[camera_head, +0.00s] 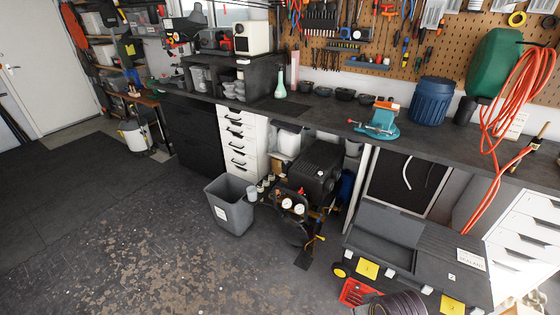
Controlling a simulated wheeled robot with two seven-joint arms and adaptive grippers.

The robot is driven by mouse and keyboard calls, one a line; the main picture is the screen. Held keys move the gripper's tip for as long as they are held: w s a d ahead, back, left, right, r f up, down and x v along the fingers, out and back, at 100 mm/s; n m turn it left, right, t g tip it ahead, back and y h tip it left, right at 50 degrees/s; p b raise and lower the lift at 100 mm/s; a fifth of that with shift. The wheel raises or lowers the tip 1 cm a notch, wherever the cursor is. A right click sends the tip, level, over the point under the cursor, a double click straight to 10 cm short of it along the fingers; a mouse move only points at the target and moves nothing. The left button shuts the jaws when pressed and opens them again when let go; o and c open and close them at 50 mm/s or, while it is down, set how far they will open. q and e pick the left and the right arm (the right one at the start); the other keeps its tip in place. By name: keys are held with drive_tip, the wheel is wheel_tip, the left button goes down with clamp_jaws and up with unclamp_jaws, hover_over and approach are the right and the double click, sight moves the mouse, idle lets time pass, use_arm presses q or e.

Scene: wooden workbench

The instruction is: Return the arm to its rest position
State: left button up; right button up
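Neither of my grippers and neither of my arms shows in the head view. I cannot see whether the grippers hold anything. The dark workbench (408,139) runs along the wall, from the upper left to the right side of the picture. A teal vise (380,123) sits near its front edge.
A grey bin (230,207) and a black compressor (312,176) stand on the floor before the bench. A large dark toolbox (425,250) is at the lower right. An orange cable (507,85) hangs at the right. The floor (100,225) at the left is open.

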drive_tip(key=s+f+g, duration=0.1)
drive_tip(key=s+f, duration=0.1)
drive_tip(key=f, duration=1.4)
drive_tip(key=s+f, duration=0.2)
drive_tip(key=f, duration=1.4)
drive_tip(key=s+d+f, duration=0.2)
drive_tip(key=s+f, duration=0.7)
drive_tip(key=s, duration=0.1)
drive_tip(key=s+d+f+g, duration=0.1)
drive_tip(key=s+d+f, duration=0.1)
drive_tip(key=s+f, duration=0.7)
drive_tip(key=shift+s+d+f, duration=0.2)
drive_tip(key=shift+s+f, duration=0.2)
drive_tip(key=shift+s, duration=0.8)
